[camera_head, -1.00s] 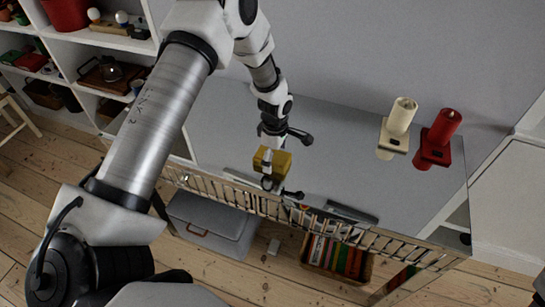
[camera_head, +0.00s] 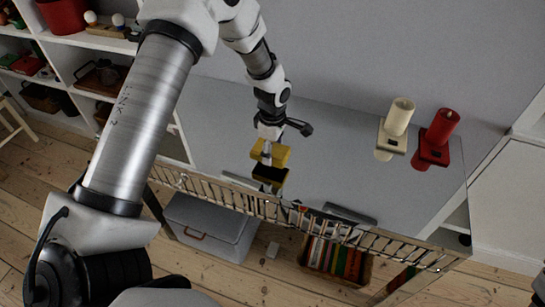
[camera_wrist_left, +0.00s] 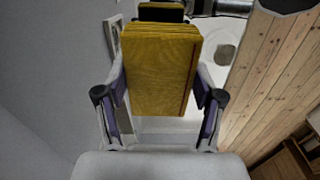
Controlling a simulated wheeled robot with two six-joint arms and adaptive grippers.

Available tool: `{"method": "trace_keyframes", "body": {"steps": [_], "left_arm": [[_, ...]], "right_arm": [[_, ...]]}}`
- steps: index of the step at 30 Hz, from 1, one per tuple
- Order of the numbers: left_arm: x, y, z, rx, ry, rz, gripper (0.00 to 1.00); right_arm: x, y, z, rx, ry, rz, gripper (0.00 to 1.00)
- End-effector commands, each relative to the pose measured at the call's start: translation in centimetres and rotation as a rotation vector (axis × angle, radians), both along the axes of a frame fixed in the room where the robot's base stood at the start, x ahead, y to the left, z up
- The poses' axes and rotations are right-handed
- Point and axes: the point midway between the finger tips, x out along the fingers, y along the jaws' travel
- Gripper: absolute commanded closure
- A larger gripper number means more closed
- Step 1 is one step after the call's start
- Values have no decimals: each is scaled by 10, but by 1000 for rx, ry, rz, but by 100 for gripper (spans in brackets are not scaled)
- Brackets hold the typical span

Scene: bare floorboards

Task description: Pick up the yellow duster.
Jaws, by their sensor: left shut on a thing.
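The yellow duster (camera_head: 279,152) is a small blocky thing held between the fingers of my left gripper (camera_head: 268,147), over the glossy grey tabletop (camera_head: 335,165). A dark and yellow reflection shows below it, and the duster looks slightly clear of the surface. In the left wrist view the duster (camera_wrist_left: 160,65) fills the space between the two fingers of my left gripper (camera_wrist_left: 160,88), one on each side. Its underside is seen only in the reflection. My right gripper is in neither view.
A cream candle holder (camera_head: 391,136) and a red one (camera_head: 431,153) stand at the table's right. A railing (camera_head: 240,200) runs along the near edge. Below are a grey box (camera_head: 205,225) and a crate of books (camera_head: 338,258). White shelves stand at the left.

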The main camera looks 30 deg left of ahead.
Motion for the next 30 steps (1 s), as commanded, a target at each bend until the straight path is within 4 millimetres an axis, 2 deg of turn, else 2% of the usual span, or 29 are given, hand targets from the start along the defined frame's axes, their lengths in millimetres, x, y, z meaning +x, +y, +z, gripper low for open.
{"method": "trace_keyframes", "body": {"steps": [6,12,15,21,28,29,30], "left_arm": [[-52,-13,0,-3,5,-2,64],[-111,-28,0,-3,2,-4,64],[-133,-34,4,-2,3,-2,64],[-153,-39,11,-1,2,0,64],[-155,-39,13,-2,4,0,64],[-155,-39,13,-2,4,0,39],[-155,-39,13,-2,4,0,54]], "right_arm": [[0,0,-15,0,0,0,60],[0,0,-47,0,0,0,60],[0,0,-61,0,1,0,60],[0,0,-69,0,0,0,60],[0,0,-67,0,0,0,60],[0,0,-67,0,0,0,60],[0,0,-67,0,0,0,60]]}}
